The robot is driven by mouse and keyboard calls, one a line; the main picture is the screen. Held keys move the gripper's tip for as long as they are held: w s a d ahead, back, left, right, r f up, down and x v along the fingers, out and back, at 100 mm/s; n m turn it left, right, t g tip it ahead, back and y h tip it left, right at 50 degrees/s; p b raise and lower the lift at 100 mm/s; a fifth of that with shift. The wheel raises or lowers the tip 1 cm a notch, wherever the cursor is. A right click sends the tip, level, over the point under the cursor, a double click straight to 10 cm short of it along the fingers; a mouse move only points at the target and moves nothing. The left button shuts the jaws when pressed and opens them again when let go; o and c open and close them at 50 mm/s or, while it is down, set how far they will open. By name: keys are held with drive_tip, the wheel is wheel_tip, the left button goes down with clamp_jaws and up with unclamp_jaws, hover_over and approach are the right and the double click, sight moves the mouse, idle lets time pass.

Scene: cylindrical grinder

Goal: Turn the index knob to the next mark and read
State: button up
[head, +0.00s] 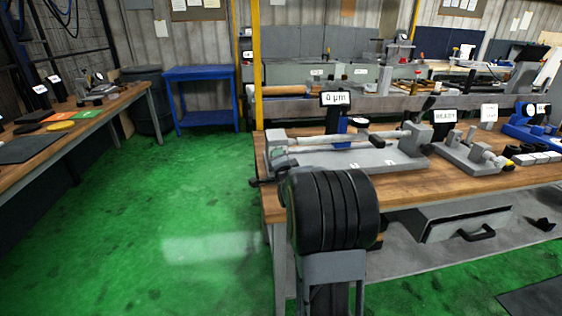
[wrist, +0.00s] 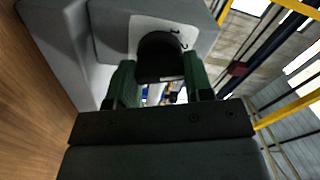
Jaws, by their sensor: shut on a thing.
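The index knob (wrist: 160,54) is black and round-topped in the wrist view. It sits on a pale plate (wrist: 141,28) with the printed marks 1 and 2, on a grey block (wrist: 104,30). My gripper (wrist: 160,72) has green fingers on either side of the knob and is shut on it. The knob's pointer and exact setting are not clear. In the head view, the grey grinder fixture (head: 391,160) lies on the wooden bench, and a display (head: 335,99) behind it reads 0 µm. My black arm hides the gripper and knob there.
A second grey fixture (head: 468,155) with a READY display (head: 445,116) stands to the right on the bench (head: 420,187). A grey drawer (head: 460,220) hangs below. A blue table (head: 202,73) stands at the back left. The green floor (head: 170,200) at left is clear.

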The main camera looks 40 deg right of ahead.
drive_tip(key=o, duration=0.9)
drive_tip(key=shift+o, duration=0.2)
drive_tip(key=shift+s, duration=0.1)
drive_tip(key=v, duration=1.3)
drive_tip(key=shift+s+a, duration=0.2)
drive_tip(key=shift+s, duration=0.1)
drive_tip(key=s+a+r+n+g+y+p, duration=0.4)
drive_tip(key=s+a+r+n+g+p, duration=0.1)
drive_tip(key=a+n+p, duration=0.3)
drive_tip(key=s+a+r+n+g+y+p, duration=0.3)
drive_tip(key=s+a+r+n+g+p, duration=0.2)
drive_tip(key=a, duration=0.8)
drive_tip(key=s+n+g+p, duration=0.2)
drive_tip(key=n+p, duration=0.2)
drive_tip(key=n, duration=0.1)
drive_tip(key=shift+s+n+g+y, duration=0.25)
drive_tip(key=shift+n+g+y, duration=0.05)
drive_tip(key=shift+n+y, duration=0.1)
drive_tip(key=shift+c, duration=0.4)
